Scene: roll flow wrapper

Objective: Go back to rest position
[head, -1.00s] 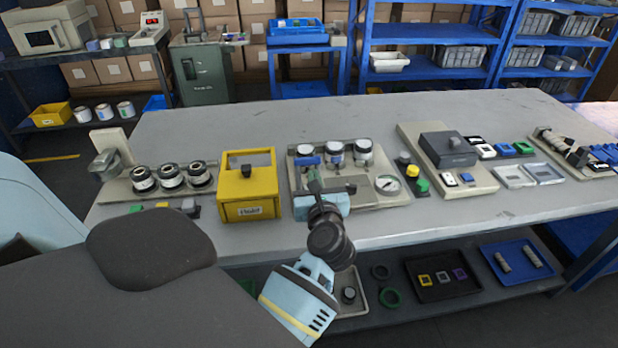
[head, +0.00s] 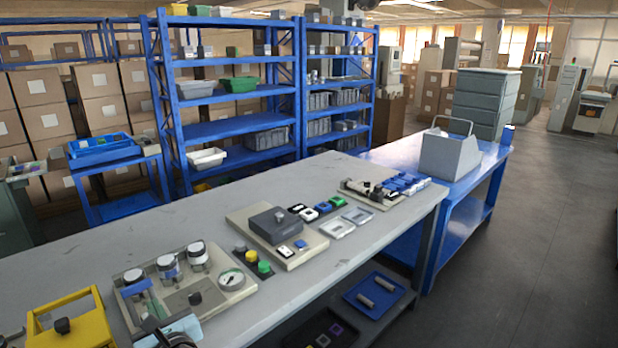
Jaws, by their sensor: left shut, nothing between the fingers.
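My left gripper (head: 152,318) shows at the bottom edge, left of centre, with its light-blue body partly cut off by the frame. Its fingers are shut and nothing shows between them. My right gripper is not in view.
A yellow box with a handle (head: 78,331) stands left of the gripper. The grey table (head: 330,262) has clear front space there. Open floor (head: 520,250) lies at the right.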

